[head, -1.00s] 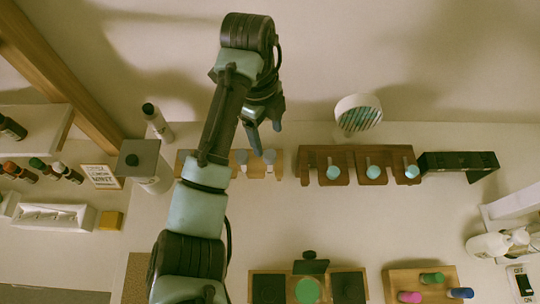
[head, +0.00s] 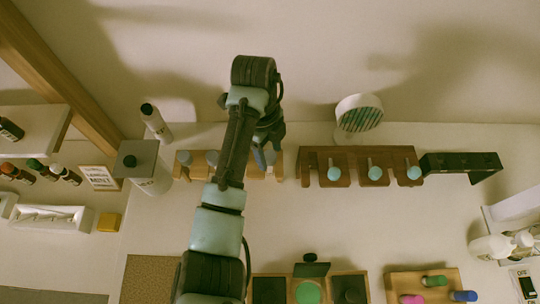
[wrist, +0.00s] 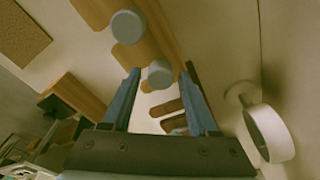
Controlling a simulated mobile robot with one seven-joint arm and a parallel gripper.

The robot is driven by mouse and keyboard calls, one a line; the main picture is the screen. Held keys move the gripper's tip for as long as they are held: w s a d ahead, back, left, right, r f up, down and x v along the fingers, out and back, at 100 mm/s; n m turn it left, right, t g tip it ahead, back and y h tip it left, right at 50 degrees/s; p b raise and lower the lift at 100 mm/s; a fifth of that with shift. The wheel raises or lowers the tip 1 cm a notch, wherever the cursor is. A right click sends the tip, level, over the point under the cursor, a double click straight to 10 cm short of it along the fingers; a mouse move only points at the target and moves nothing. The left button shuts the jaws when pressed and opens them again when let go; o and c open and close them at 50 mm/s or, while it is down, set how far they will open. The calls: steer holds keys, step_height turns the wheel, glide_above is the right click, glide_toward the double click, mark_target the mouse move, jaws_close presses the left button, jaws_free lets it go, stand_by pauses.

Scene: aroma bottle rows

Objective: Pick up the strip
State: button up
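I cannot pick out a strip for certain in either view. My gripper (head: 268,155) is over the right end of a light wooden rack (head: 183,172) in the head view. In the wrist view my gripper (wrist: 163,70) is open, its two blue fingers spread apart. A round grey top (wrist: 160,74) shows between the fingers, and I cannot tell whether they touch it. Another grey top (wrist: 128,27) lies beyond it at upper left. In the head view, my arm covers part of the rack; a grey top (head: 211,157) shows left of the arm.
A dark wooden rack (head: 345,156) with blue-topped pieces stands right of my gripper, then a black rack (head: 460,162). A round white holder (head: 359,113) is behind. The table's middle right is clear.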

steer(key=c, duration=0.8)
steer(key=shift+r, duration=0.1)
step_height(320, 180, up, 18)
steer(key=p, duration=0.4)
steer(key=shift+p, duration=0.35)
